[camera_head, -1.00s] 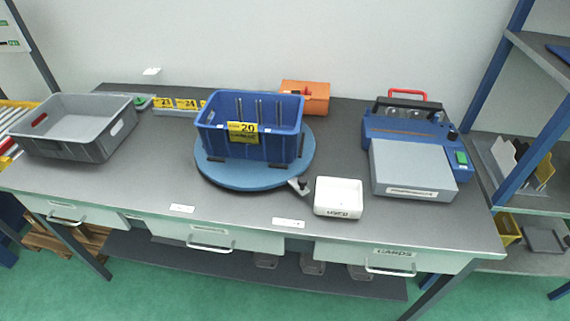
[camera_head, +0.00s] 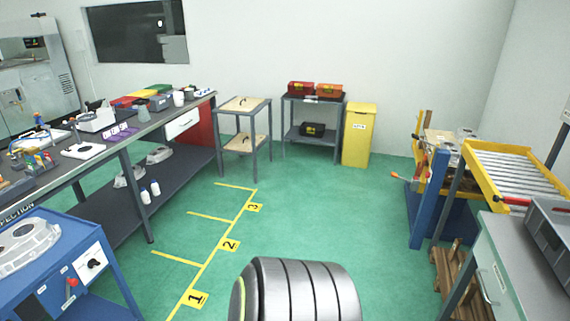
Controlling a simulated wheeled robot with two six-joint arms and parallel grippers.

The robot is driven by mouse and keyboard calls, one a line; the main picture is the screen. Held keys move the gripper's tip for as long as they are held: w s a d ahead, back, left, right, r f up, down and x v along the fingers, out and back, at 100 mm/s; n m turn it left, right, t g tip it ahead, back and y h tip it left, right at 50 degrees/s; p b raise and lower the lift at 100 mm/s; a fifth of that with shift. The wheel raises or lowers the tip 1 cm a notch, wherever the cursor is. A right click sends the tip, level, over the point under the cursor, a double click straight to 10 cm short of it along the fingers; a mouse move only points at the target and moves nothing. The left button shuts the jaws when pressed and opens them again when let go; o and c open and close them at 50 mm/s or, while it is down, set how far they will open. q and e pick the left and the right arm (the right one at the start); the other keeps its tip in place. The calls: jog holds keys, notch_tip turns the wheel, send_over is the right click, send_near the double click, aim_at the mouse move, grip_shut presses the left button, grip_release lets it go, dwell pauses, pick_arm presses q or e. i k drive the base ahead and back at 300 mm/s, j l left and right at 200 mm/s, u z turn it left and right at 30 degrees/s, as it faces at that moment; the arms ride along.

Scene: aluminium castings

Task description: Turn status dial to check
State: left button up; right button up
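A small black dial (camera_head: 94,264) sits on a white plate on the side of a blue stand (camera_head: 112,296) at the lower left. It is the only dial-like knob I make out, and its marks are too small to read. A red-handled part (camera_head: 72,283) is beside it on the same side of the stand. A grey metal casting (camera_head: 28,243) lies on top of the stand. Neither of my grippers is in view.
A long workbench (camera_head: 105,138) with tools and boxes runs along the left. Green floor with yellow numbered lines (camera_head: 230,245) is open in the middle. A yellow bin (camera_head: 359,135) stands at the back, and a roller conveyor (camera_head: 515,168) is at the right.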

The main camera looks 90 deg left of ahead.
aim_at(93, 262)
jog(key=u, duration=4.4)
